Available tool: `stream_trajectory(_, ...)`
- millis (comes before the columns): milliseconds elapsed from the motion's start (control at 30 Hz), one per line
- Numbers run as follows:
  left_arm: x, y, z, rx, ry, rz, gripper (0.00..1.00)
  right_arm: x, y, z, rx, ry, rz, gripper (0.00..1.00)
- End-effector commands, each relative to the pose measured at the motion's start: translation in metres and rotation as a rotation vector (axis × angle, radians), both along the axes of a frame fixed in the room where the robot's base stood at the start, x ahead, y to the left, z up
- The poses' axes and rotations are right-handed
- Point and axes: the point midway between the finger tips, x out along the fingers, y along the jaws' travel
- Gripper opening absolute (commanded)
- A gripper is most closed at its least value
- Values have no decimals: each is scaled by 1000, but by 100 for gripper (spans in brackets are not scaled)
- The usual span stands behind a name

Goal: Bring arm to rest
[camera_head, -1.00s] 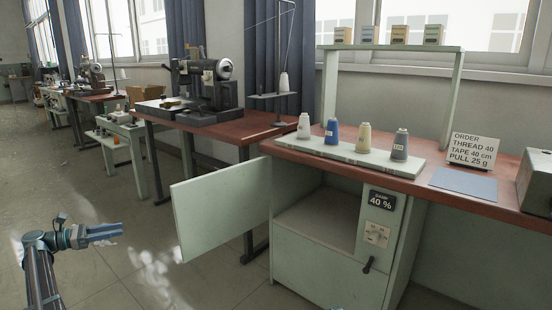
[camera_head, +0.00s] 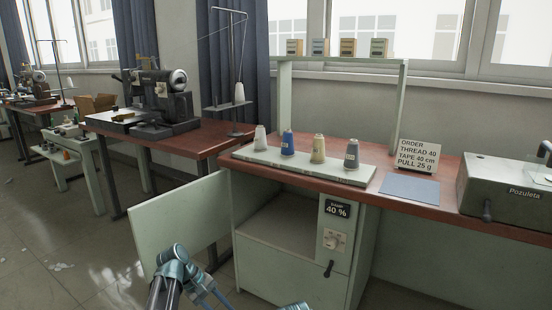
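My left arm comes up from the bottom edge, left of centre, in front of the open cabinet door. Its gripper (camera_head: 216,292) points down and to the right near the floor, with nothing seen in it. Its fingertips are too small and too near the frame edge to show whether they are open or shut. A small bluish piece of my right gripper (camera_head: 295,306) seems to show at the bottom edge; the rest is out of frame.
The green cabinet door (camera_head: 178,225) stands open close behind my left arm. A red-topped bench (camera_head: 440,197) holds a rack of thread cones (camera_head: 300,166), an order card (camera_head: 417,156) and a grey box (camera_head: 510,188). A sewing machine table (camera_head: 195,140) stands at left.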

Motion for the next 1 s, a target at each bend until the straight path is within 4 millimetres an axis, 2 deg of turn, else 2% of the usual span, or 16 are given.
stream_trajectory(33,-31,-27,2,66,-29,-118,37,0,0,10,0,0,1,50)
stream_trajectory(100,-58,-49,-2,158,-73,-275,37,0,0,16,0,0,2,50)
stream_trajectory(200,-93,-71,-4,275,-132,-489,37,0,0,23,-1,1,3,50)
stream_trajectory(300,-120,-83,-3,369,-179,-671,37,0,0,29,-1,1,3,50)
stream_trajectory(500,-160,-94,3,512,-247,-963,37,0,0,38,-1,1,5,50)
stream_trajectory(633,-181,-96,10,592,-285,-1130,37,0,0,44,-1,1,5,50)
stream_trajectory(700,-172,-96,31,584,-279,-1108,37,0,0,65,-1,1,5,50)
stream_trajectory(867,-172,-96,62,582,-278,-1104,37,0,0,96,0,1,4,50)
stream_trajectory(1000,-172,-96,97,581,-277,-1101,37,0,0,131,-1,2,2,50)
